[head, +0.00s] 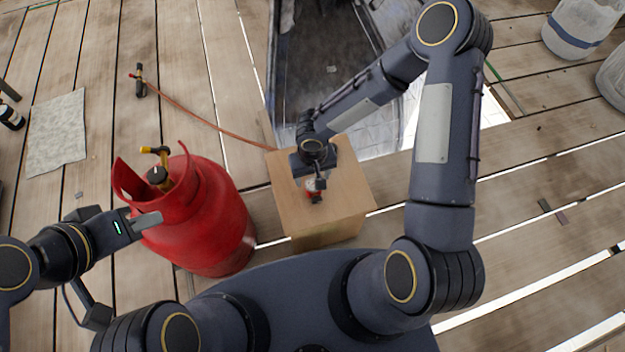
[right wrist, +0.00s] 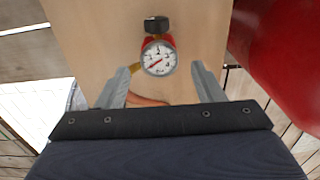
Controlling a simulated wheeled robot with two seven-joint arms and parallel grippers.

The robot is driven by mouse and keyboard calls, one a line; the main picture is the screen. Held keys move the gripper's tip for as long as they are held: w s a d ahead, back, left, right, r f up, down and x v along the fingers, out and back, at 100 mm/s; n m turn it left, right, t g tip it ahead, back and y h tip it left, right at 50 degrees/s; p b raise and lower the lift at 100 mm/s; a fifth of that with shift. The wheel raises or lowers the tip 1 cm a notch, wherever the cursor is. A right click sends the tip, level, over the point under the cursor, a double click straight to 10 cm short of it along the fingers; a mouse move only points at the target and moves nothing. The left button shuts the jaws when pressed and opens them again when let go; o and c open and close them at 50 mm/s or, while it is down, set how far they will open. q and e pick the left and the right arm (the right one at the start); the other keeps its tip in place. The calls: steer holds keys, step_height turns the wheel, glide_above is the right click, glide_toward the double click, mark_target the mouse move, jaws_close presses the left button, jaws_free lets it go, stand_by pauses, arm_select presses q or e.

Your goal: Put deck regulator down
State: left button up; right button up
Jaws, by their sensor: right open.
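The deck regulator, red with a white round gauge and black knob, rests on the top of a wooden box (head: 290,215). It shows in the head view (head: 314,196) and, larger, in the right wrist view (right wrist: 158,58). My right gripper (head: 317,184) is open just above it. In the right wrist view its two fingers (right wrist: 164,72) stand apart, one on each side of the regulator and clear of the gauge.
The cylinder, with a yellow-handled valve (head: 156,165), stands left of the box. An orange hose (head: 200,117) runs from behind the box to a black-handled torch (head: 140,82). A cloth (head: 56,133) lies at left. White buckets (head: 580,28) stand far right. A deck opening lies beyond the box.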

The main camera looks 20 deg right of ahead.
mark_target(313, 184)
step_height(313, 184, up, 4)
steer(key=shift+r+p, duration=0.25)
steer(key=shift+p, duration=0.3)
steer(key=shift+d+r, duration=0.15)
steer(key=shift+r, duration=0.05)
steer(key=s+d+r+m+t, duration=0.1)
steer(key=s+d+r, duration=0.1)
steer(key=d+r, duration=0.4)
steer(key=s+d+r, duration=0.2)
steer(key=d+r, duration=0.2)
steer(key=r, duration=0.4)
steer(key=s+a+r+m+t+y, duration=0.1)
steer(key=s+r+t+y, duration=0.2)
steer(key=s+r, duration=0.8)
steer(key=shift+s+r+t+y, duration=0.3)
steer(key=shift+s+t+y, duration=0.1)
steer(key=shift+s+t, duration=0.35)
steer(key=shift+w+r, duration=0.1)
